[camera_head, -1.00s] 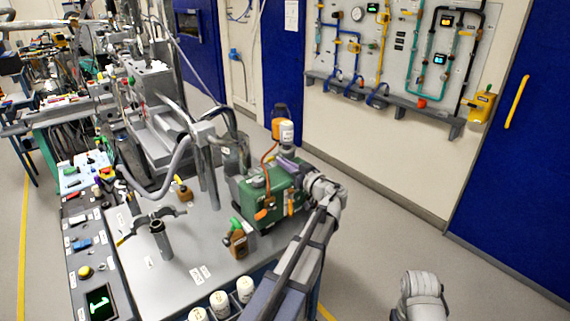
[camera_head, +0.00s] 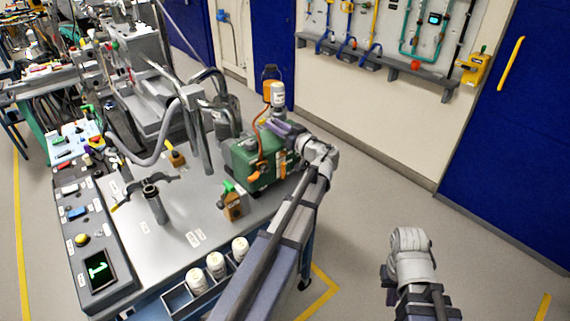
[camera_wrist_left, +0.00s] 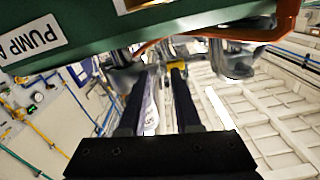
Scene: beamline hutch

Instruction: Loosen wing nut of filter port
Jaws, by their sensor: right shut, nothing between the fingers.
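The green pump (camera_head: 250,160) stands on the bench, with an orange-and-white canister (camera_head: 274,93) above it, likely at the filter port. I cannot make out the wing nut clearly; my left gripper may hide it. My left gripper (camera_head: 284,127) reaches in from the right at the pump's top. In the left wrist view, its two dark fingers (camera_wrist_left: 158,78) stand apart below the pump's green side (camera_wrist_left: 110,32). Blurred silver fittings (camera_wrist_left: 232,60) lie beyond the fingertips; I see nothing clamped. My right gripper (camera_head: 422,298) is low at the right, shut and away from the bench; its fingers are hard to see.
The floor to the right is clear.

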